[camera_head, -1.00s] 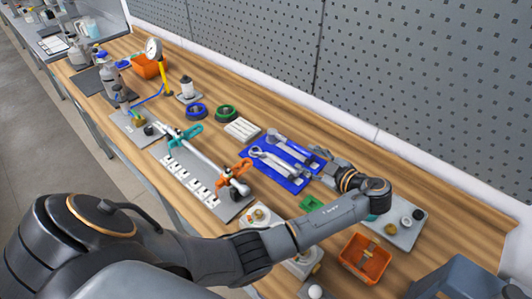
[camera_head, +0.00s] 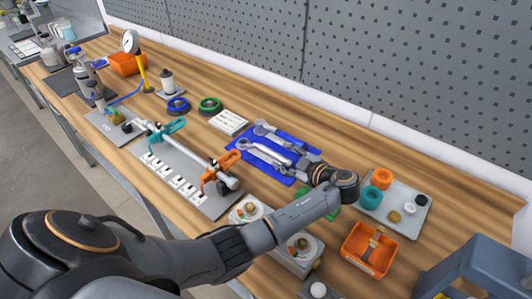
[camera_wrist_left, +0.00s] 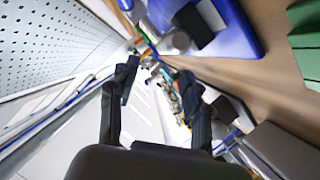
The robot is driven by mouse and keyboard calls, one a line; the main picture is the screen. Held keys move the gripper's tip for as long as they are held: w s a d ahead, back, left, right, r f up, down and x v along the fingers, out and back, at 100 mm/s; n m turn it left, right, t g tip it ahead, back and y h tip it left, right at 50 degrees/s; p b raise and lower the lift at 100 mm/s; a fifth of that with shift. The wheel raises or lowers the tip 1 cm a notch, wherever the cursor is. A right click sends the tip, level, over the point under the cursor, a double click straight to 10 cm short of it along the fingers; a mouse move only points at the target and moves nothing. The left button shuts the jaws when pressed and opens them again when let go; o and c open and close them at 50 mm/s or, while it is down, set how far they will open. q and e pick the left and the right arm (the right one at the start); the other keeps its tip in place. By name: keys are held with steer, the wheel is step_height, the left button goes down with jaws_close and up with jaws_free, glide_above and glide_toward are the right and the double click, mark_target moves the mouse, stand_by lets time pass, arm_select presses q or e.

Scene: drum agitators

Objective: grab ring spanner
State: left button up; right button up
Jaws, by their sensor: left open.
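Two metal spanners lie side by side on a blue mat (camera_head: 228,146) in the head view. The nearer spanner (camera_head: 265,152) and the farther spanner (camera_head: 272,133) have their right ends close to my left gripper (camera_head: 306,165); I cannot tell for sure which is the ring spanner. The gripper is at the right end of the mat, open, and holds nothing that I can see. In the left wrist view its two fingers (camera_wrist_left: 157,85) are apart. The blue mat (camera_wrist_left: 236,32) shows at the top there.
A clamp rack (camera_head: 207,204) lies left of the mat. A white block (camera_head: 229,122) and a green ring (camera_head: 210,105) are behind it. A grey tray (camera_head: 403,190) with small parts and an orange bin (camera_head: 351,262) are to the right. A perforated wall (camera_head: 400,75) borders the back.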

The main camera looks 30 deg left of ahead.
mark_target(269, 151)
arm_select(q)
steer(key=x, duration=0.9)
steer(key=shift+s+f, duration=0.1)
steer(key=shift+f, duration=0.25)
steer(key=shift+r, duration=0.1)
steer(key=shift+c, duration=0.4)
jaws_close()
